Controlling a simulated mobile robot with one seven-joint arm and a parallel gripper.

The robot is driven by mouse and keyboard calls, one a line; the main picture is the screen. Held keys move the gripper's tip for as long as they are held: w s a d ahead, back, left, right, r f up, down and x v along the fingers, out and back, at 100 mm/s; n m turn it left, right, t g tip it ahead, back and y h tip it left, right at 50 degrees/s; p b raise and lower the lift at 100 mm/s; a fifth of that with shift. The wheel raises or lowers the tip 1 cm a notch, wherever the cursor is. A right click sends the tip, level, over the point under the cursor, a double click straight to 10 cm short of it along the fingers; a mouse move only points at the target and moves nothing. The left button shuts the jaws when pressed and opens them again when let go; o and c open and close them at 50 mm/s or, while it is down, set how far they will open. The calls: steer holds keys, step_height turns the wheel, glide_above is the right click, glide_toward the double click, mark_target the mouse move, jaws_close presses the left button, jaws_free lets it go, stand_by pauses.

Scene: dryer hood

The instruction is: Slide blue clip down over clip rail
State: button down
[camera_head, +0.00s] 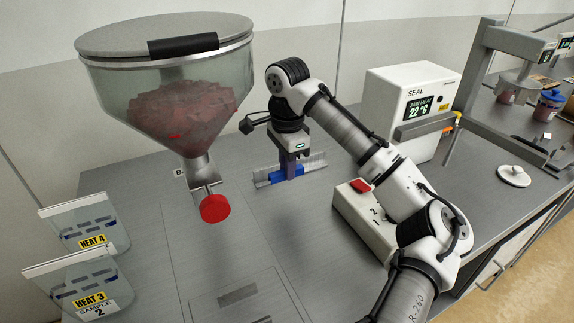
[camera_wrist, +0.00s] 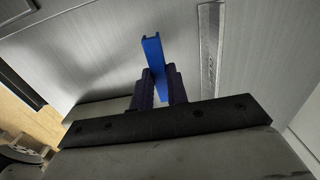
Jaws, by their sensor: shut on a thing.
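The blue clip (camera_head: 287,175) is a narrow channel-shaped piece held between the dark fingers of my gripper (camera_head: 291,166). In the wrist view the blue clip (camera_wrist: 153,55) sticks out past the fingers of my gripper (camera_wrist: 158,88), with an open groove at its far end. A grey metal strip, apparently the clip rail (camera_head: 315,162), stands on the bench directly around the clip's position. In the wrist view a long metal strip (camera_wrist: 211,45) lies to the right of the clip, with a gap between them. The fingers hide part of the clip, and its height over the rail is unclear.
A glass hopper (camera_head: 170,95) with a red knob (camera_head: 215,208) stands to the left. A white control box (camera_head: 365,215) with a red switch and the SEAL unit (camera_head: 408,100) stand to the right. HEAT sample bags (camera_head: 85,230) stand at front left. Bench between is clear.

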steer(key=shift+r+p, duration=0.15)
steer(key=shift+p, duration=0.4)
steer(key=shift+a, duration=0.15)
steer(key=shift+w+a+f+p, duration=0.25)
steer(key=shift+w+a+p, duration=0.45)
steer(key=shift+w, duration=0.65)
steer(key=shift+w+a+f+p, duration=0.35)
steer(key=shift+w+p, duration=0.6)
steer(key=shift+w, duration=0.4)
steer(key=shift+w+a+f+p, duration=0.2)
steer(key=shift+w+a+p, duration=0.55)
steer(key=shift+w, duration=0.6)
steer(key=shift+d+f+p, duration=0.1)
steer(key=shift+f+p, duration=0.2)
steer(key=shift+p, duration=0.15)
steer(key=shift+f+b, duration=0.3)
steer(key=shift+f, duration=0.7)
steer(key=c, duration=1.3)
jaws_free()
